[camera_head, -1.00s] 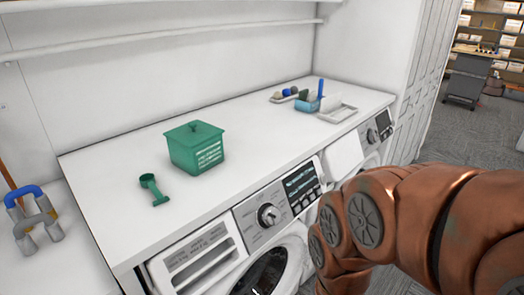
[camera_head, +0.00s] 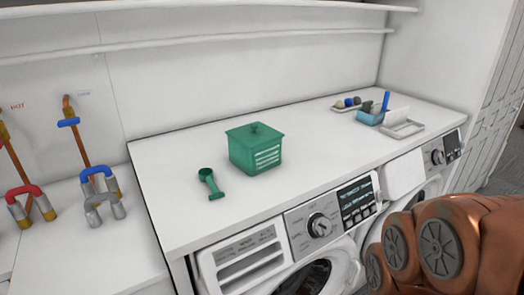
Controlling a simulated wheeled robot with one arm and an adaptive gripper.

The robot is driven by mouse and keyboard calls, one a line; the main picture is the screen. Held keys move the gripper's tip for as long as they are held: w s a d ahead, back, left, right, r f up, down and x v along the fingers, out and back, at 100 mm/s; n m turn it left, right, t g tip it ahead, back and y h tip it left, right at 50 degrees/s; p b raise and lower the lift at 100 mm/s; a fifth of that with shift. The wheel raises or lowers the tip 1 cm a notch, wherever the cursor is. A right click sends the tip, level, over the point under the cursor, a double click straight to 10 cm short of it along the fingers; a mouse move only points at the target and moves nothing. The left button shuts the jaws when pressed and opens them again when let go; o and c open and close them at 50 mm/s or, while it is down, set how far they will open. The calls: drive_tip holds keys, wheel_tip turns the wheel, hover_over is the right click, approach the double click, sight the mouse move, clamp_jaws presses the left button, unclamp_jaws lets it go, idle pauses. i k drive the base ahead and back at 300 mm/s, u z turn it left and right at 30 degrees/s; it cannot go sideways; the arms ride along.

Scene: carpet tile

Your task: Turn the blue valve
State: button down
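A blue valve handle (camera_head: 69,122) sits on a copper pipe (camera_head: 77,140) against the back wall at the left. A second blue part, a curved loop (camera_head: 96,172), tops a grey fitting (camera_head: 100,207) lower down on the white surface near that pipe. I cannot tell how the two are joined. My copper-coloured arm shows at the lower right, far from the valve. My gripper is outside the view.
A red loop (camera_head: 24,192) on a similar fitting is at the far left. A green box (camera_head: 254,150) and green scoop (camera_head: 210,184) stand on the white counter (camera_head: 170,205) above the washing machine (camera_head: 300,245). A blue holder (camera_head: 370,117) stands at the back right.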

sight(64, 123)
drive_tip(key=u, duration=1.6)
drive_tip(key=i, duration=0.15)
drive_tip(key=z, duration=0.15)
drive_tip(key=k, duration=0.45)
drive_tip(key=u, duration=1.25)
drive_tip(key=i, duration=1.9)
drive_tip(key=z, duration=0.7)
